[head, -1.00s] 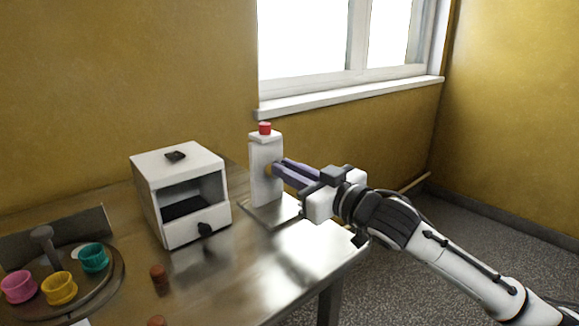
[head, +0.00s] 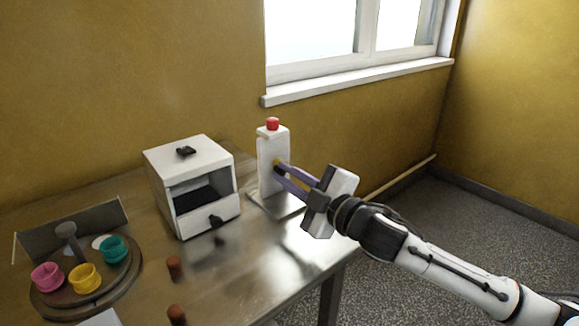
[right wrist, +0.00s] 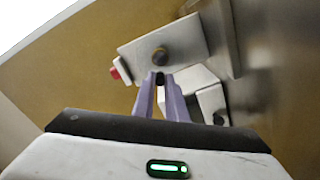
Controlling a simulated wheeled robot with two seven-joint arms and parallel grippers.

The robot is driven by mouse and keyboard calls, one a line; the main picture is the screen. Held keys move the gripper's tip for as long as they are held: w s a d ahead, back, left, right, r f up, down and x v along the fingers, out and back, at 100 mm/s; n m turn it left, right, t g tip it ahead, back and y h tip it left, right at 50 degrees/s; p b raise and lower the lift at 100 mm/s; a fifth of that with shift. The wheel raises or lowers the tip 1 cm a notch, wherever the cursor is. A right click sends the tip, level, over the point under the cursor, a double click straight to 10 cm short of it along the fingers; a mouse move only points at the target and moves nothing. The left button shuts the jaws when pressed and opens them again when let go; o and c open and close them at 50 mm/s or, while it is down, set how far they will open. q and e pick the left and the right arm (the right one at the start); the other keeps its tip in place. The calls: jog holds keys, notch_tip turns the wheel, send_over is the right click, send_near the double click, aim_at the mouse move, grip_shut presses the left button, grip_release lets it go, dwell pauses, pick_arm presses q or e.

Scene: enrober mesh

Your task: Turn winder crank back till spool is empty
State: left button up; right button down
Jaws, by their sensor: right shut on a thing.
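The winder is a white upright post (head: 272,158) with a red cap (head: 272,124) on a flat metal base plate (head: 277,206). In the right wrist view, the post (right wrist: 142,46) shows a round dark hub (right wrist: 160,56) with an orange rim. My right gripper (head: 282,175) reaches the post's right side, its purple fingers shut on the crank's small dark handle (right wrist: 159,78), just off the hub. The fingers hide most of the crank in the head view. I cannot make out a spool or any thread on it. My left gripper is not in view.
A round tray (head: 50,301) holds pink, yellow and teal cups. Two brown pegs (head: 174,268) stand in front. The table's right edge lies under my right arm.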

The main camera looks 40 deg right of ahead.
jog(key=n, duration=0.1)
jog(key=n+p, duration=0.1)
jog(key=n, duration=0.1)
jog(key=shift+a+f, duration=0.15)
jog(key=shift+f, duration=0.15)
jog(key=n, duration=0.1)
jog(key=f+n, duration=0.1)
jog(key=n, duration=0.1)
jog(key=shift+p, duration=0.4)
jog(key=n, duration=0.4)
jog(key=f+n+p, duration=0.1)
jog(key=shift+d+f+n, duration=0.1)
jog(key=shift+d+n, duration=0.2)
jog(key=shift+n, duration=0.1)
jog(key=c, duration=1.8)
grip_release()
jog(key=shift+o, duration=0.2)
